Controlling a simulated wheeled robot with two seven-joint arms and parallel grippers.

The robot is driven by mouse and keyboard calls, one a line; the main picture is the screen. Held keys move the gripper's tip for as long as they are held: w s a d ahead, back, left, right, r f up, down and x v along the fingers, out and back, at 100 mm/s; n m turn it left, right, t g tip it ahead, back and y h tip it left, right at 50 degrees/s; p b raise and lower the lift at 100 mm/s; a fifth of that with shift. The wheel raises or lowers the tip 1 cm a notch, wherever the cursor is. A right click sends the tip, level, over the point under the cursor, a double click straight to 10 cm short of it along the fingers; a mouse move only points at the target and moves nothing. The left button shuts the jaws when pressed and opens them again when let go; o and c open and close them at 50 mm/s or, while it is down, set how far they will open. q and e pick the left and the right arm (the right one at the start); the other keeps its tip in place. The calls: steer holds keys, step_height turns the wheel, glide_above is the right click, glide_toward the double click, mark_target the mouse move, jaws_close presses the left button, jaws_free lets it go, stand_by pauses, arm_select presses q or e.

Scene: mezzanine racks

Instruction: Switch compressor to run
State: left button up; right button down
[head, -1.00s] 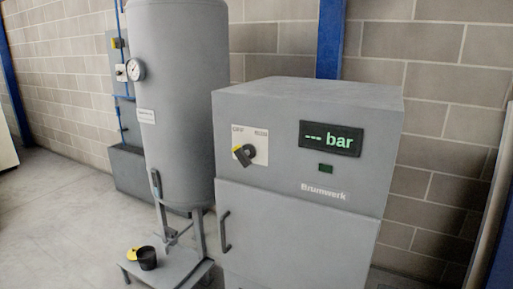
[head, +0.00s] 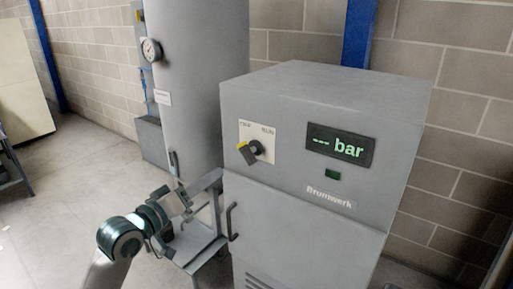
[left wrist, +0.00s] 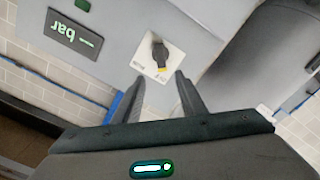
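The compressor (head: 300,225) is a grey cabinet marked Brunwerk. Its dark rotary switch (head: 249,151), with a yellow tip, sits on a pale plate marked OFF at left and RUN at right. The yellow tip points left, toward the OFF side. The display (head: 340,146) reads "--- bar" in green. My left gripper (head: 207,187) is in front of the tank, below and left of the switch, not touching it. In the left wrist view its two fingers (left wrist: 160,95) are spread and empty, with the switch (left wrist: 159,53) ahead of them. My right gripper is not in view.
A tall grey tank (head: 195,90) with a round gauge (head: 151,50) stands left of the cabinet. Open floor (head: 75,190) lies to the left.

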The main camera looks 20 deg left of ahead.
mark_target(244, 154)
arm_select(q)
steer(key=shift+a, duration=0.15)
steer(key=p+x, duration=0.4)
steer(key=x, duration=1.3)
steer(key=shift+w+f, duration=0.15)
jaws_close()
